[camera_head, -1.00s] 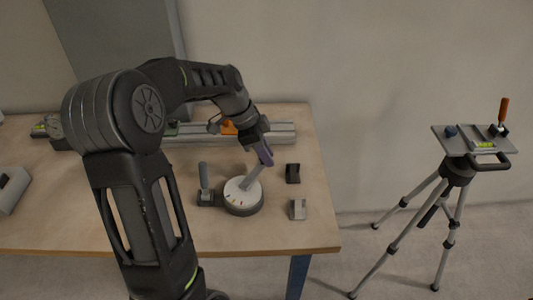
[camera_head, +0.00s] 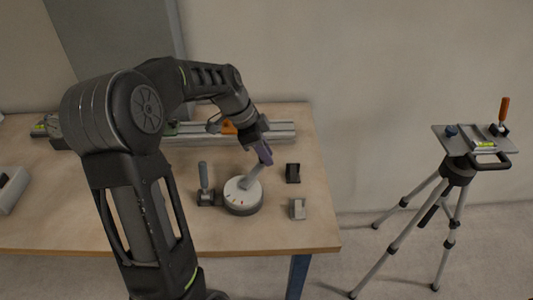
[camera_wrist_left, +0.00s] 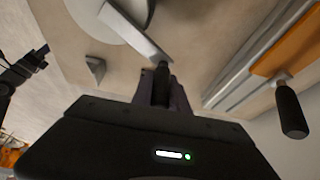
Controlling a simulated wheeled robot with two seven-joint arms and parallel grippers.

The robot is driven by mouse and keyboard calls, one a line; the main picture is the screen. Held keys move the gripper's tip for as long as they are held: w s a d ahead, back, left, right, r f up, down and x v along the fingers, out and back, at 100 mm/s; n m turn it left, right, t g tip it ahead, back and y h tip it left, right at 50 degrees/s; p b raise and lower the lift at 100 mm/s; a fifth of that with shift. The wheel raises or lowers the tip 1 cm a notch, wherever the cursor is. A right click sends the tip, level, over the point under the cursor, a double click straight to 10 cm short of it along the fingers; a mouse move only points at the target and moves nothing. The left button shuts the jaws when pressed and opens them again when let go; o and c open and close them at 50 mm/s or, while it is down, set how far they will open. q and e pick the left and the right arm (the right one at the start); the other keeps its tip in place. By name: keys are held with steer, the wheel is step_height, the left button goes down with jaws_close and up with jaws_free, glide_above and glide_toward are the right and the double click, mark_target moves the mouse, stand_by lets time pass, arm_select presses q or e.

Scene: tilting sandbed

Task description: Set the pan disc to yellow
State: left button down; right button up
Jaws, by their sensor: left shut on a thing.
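The pan disc (camera_head: 238,188) is a white round disc on a dark round base, on the wooden table. A grey bar (camera_head: 253,176) rises from it, tilted up to the right. My left gripper (camera_head: 264,155) is shut on the upper end of this bar. In the left wrist view the bar (camera_wrist_left: 135,35) runs from the white disc (camera_wrist_left: 92,14) to the fingers (camera_wrist_left: 161,85). Small marks show along the disc's front edge; their colours are too small to tell now. A grey upright lever (camera_head: 203,177) stands at the disc's left. My right gripper is not in view.
A dark block (camera_head: 293,173) and a grey block (camera_head: 297,208) lie right of the disc. A metal rail (camera_head: 275,133) with an orange part runs behind. A tripod (camera_head: 458,172) with a small tray stands apart at right. The table's front right corner is bare.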

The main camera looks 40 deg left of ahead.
arm_select(q)
steer(key=shift+s+a+f+n+t+y+b, duration=0.1)
steer(key=shift+a+n+t+y+b, duration=0.3)
steer(key=shift+a+n+b, duration=0.75)
steer(key=a+n, duration=0.1)
steer(key=s+a+n+b, duration=0.1)
steer(key=n, duration=0.1)
steer(key=shift+a+t+y, duration=0.25)
steer(key=shift+t+y, duration=0.05)
steer(key=shift+y, duration=0.1)
steer(key=shift+s+a+b, duration=0.25)
steer(key=shift+a+b, duration=0.15)
steer(key=shift+a, duration=0.05)
steer(key=c, duration=1.3)
jaws_free()
steer(key=v, duration=0.8)
